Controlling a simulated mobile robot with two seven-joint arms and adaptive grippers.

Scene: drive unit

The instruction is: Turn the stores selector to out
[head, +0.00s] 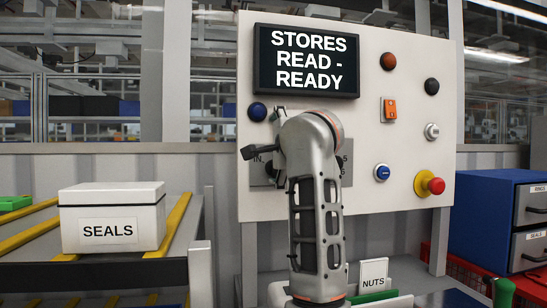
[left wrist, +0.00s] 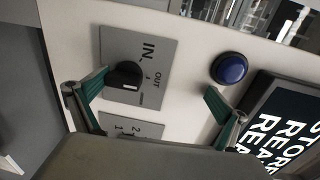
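The stores selector is a black round knob (left wrist: 125,75) on a grey plate marked IN and OUT, in the left wrist view. I cannot tell which mark it points to. In the head view my left arm mostly hides the grey plate (head: 257,172), with IN just showing. My left gripper (left wrist: 156,80) is open, its green-padded fingers spread in front of the panel. The knob lies between the fingers in the picture, close to the left-hand finger. No grip on it shows. The display (head: 306,61) reads STORES READ - READY. My right gripper is not in view.
The panel (head: 400,225) also carries a blue button (left wrist: 229,68) near the selector, a red-and-yellow stop button (head: 430,184) and an orange switch (head: 389,109). A second numbered plate (left wrist: 133,128) adjoins the selector. A SEALS box (head: 112,216) stands left; blue drawers (head: 487,215) stand right.

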